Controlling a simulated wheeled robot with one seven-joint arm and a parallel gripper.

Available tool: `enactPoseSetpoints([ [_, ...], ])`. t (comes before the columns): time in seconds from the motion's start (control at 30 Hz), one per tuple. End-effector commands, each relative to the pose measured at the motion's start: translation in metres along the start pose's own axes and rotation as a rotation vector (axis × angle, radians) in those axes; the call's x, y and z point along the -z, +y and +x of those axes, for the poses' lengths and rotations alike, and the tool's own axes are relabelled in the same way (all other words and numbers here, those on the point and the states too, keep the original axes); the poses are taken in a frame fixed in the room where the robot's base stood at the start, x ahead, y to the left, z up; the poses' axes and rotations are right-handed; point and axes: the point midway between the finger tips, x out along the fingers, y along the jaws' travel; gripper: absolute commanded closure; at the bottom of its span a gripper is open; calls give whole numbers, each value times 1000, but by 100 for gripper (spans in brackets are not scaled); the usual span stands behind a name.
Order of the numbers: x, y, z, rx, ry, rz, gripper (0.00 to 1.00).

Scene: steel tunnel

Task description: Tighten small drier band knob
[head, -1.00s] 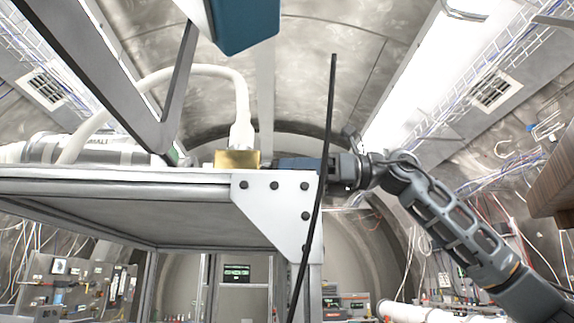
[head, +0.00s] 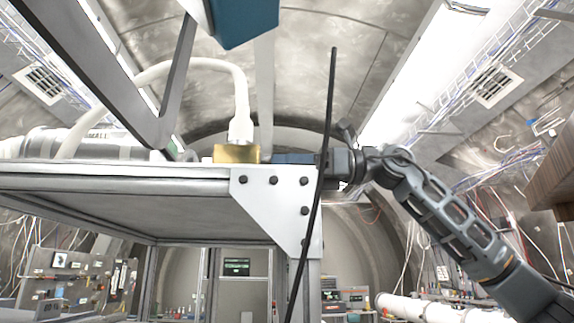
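A silver banded cylinder (head: 100,147), which looks like the drier, lies on the raised metal platform (head: 90,187) at the left. A small dark green part (head: 173,151) shows at its right end, behind a grey strut; I cannot tell whether it is the band knob. My gripper (head: 285,158) reaches in from the right at the platform's top edge, just right of a brass block (head: 237,154). It is apart from the cylinder. Its fingers are seen edge-on and partly hidden by the platform edge, so their opening does not show.
A white hose (head: 240,100) arches from the brass block to the left. A grey strut (head: 178,85) crosses above the platform. A thin black rod or cable (head: 327,130) runs in front of my wrist. A wooden box (head: 553,178) juts in at the right.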

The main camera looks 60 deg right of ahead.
Motion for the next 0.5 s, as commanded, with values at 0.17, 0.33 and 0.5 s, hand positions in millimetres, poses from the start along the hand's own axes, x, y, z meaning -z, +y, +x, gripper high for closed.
enactPoseSetpoints([
  [0.17, 1, 0, 0, 2, 0, 37, 89],
  [0.33, 3, 0, 0, 1, 1, 198, 89],
  [0.5, 2, -1, 0, 1, 0, 354, 89],
])
